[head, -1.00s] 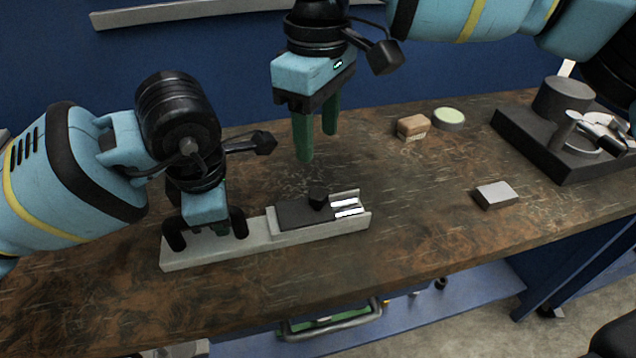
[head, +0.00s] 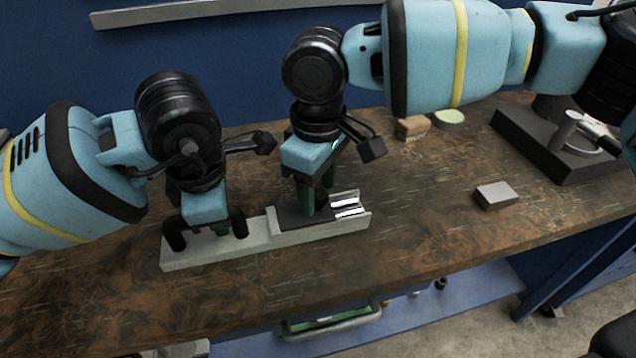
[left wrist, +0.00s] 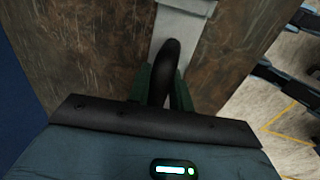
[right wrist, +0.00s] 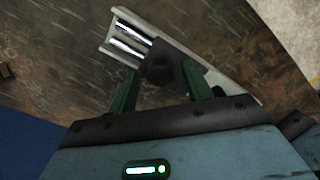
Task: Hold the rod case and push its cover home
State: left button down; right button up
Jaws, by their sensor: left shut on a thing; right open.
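The rod case (head: 262,246) is a long light-grey block lying on the wooden bench. Its dark flat cover (head: 290,215) sits in the right part, with white rods (head: 346,207) showing past its right end. The cover's black knob (right wrist: 161,69) shows in the right wrist view.
A small grey block (head: 496,194) lies to the right on the bench. A dark stand (head: 550,150) occupies the back right.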

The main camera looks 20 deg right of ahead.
grip_shut()
jog(key=shift+d, duration=3.05)
grip_release()
jog(key=shift+a, duration=0.15)
notch_tip(320, 180, up, 12)
pick_arm(q)
jog(key=c, duration=1.2)
grip_release()
